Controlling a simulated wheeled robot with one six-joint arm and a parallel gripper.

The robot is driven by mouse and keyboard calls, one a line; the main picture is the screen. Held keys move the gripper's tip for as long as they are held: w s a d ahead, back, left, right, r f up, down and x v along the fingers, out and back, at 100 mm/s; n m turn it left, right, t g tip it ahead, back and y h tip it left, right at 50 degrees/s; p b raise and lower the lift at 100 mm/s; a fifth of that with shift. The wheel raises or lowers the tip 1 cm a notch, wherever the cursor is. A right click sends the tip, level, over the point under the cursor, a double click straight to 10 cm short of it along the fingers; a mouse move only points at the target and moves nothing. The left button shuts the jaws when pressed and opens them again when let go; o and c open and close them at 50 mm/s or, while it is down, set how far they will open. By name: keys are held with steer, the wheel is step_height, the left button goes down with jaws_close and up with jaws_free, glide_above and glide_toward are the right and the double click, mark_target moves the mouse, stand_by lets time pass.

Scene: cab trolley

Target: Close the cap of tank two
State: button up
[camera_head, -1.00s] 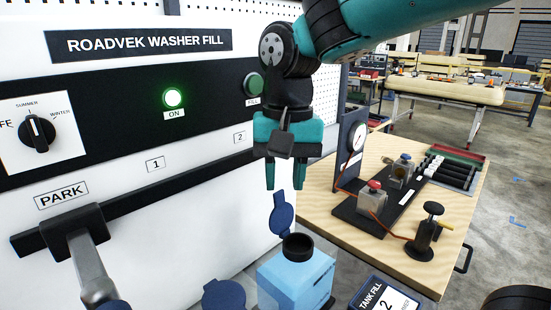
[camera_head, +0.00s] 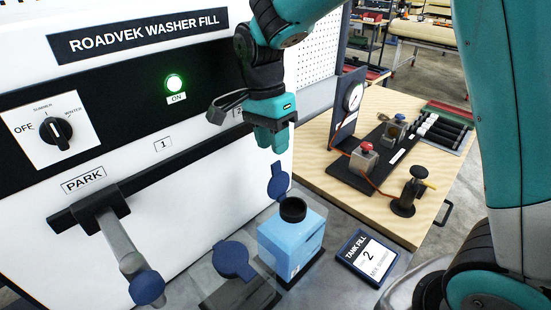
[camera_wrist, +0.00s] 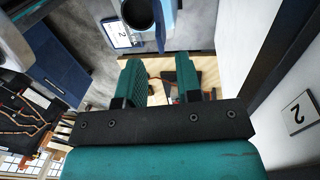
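The white washer panel (camera_head: 200,170) rises close behind. A parked nozzle arm (camera_head: 120,245) and another dark blue cap (camera_head: 232,260) are to the left. A wooden bench (camera_head: 320,165) with gauge and valves is to the right.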

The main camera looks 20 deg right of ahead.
mark_target(275, 163)
steer(key=f, duration=0.5)
steer(key=shift+s+d+f+p, duration=0.2)
steer(key=shift+s+f+p, duration=0.1)
steer(key=shift+s+p, duration=0.1)
jaws_close()
